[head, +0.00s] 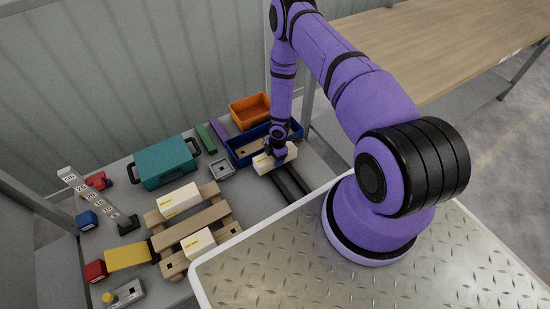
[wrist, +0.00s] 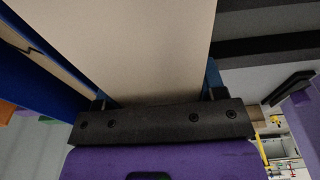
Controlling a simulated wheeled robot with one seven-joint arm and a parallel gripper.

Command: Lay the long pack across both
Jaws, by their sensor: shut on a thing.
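My gripper (head: 278,156) is shut on a cream pack (head: 263,164) beside the front wall of the blue bin. In the wrist view the pack (wrist: 125,45) fills the space between the fingers, and its far end is out of view. Part of it is hidden by the gripper in the head view. I cannot tell whether it touches the dark rails under it. Two other cream packs lie apart on the wooden pallet (head: 212,215): one at the back (head: 179,201) and a shorter-looking one at the front (head: 198,244).
The blue bin (head: 240,158) and orange bin (head: 249,111) stand at the back right. Dark rails (head: 291,184) run forward from the held pack. A teal case (head: 165,164) is behind the pallet. A yellow piece (head: 128,257) and small red and blue items lie left.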

